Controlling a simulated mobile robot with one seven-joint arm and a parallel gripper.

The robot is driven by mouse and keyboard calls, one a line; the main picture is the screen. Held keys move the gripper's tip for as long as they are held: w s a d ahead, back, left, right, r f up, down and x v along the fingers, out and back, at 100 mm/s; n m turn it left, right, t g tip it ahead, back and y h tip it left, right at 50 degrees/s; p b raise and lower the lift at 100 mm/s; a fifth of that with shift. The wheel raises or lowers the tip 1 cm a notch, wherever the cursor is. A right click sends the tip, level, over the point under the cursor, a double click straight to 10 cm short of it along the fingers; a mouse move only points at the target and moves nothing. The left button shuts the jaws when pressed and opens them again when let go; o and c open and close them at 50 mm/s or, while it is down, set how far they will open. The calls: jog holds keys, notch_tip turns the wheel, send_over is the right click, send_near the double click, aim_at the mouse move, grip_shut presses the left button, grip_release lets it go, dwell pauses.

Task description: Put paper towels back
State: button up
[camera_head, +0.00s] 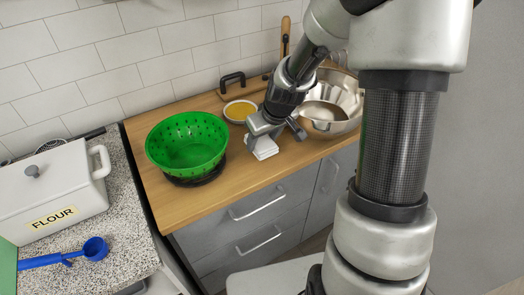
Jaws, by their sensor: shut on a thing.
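My gripper (275,132) is over the wooden counter, right of the green colander, and is shut on a small white object (264,148). The object sits at the fingertips, close above or touching the counter; I cannot tell which. It may be the paper towels, but it is too small and partly hidden to be sure. No other paper towels or holder can be made out.
A green colander (187,144) stands on the wooden counter (224,192). A bowl of yellow food (239,111) is behind my gripper, and metal bowls (330,112) are to its right. A white flour box (48,190) and blue scoop (75,254) are at left.

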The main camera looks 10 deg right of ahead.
jog(key=shift+f, duration=2.05)
jog(key=shift+f, duration=0.15)
jog(key=o, duration=0.9)
jog(key=shift+r, duration=0.4)
jog(key=v, duration=1.1)
jog(key=shift+s+r+p, duration=0.15)
jog(key=shift+r+p, duration=0.1)
jog(key=shift+p, duration=0.1)
